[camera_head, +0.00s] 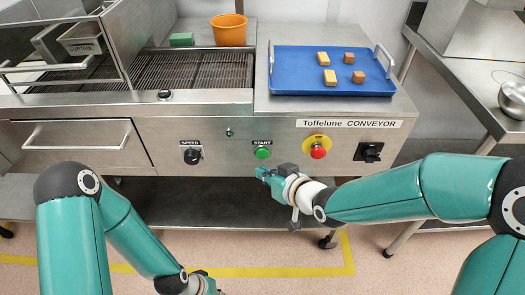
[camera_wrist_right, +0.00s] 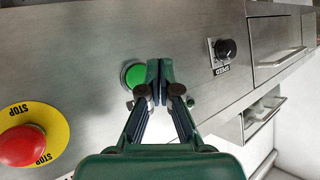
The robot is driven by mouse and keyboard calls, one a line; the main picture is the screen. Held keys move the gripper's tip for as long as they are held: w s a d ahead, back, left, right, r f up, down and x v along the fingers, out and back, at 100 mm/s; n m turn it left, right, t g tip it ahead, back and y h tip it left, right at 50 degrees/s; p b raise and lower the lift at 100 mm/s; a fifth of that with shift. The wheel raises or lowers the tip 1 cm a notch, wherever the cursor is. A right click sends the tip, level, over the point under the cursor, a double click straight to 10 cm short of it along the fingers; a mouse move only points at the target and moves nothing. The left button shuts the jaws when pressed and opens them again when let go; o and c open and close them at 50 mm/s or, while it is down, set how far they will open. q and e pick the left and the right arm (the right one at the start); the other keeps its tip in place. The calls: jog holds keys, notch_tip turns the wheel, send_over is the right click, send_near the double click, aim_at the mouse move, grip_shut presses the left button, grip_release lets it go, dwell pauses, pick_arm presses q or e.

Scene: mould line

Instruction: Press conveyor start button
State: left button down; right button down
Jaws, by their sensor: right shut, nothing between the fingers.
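The green start button (camera_head: 262,152) sits on the steel front panel of the conveyor, under a START label. My right gripper (camera_head: 264,173) is just below it in the head view, with its fingers together and empty. In the right wrist view the shut fingertips (camera_wrist_right: 152,72) are beside the green button (camera_wrist_right: 134,75) and cover part of it. I cannot tell whether they touch it. My left arm (camera_head: 130,235) reaches down at the lower left; its fingers are out of the picture.
A red stop button (camera_head: 318,151) on a yellow disc (camera_wrist_right: 62,125) is right of the start button. A black speed knob (camera_head: 192,156) is to its left and a black switch (camera_head: 370,153) is farther right. A blue tray (camera_head: 330,88) and an orange bucket (camera_head: 229,30) stand on top.

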aim_at(257, 158)
jog(key=shift+w, duration=1.2)
jog(key=shift+w, duration=0.15)
dwell(0.5)
jog(key=shift+w, duration=0.25)
jog(key=shift+w, duration=0.45)
dwell(0.6)
dwell(0.4)
jog(key=shift+s+r+b, duration=0.1)
jog(key=shift+s+b, duration=0.5)
jog(key=shift+s, duration=0.25)
jog(key=shift+s, duration=0.1)
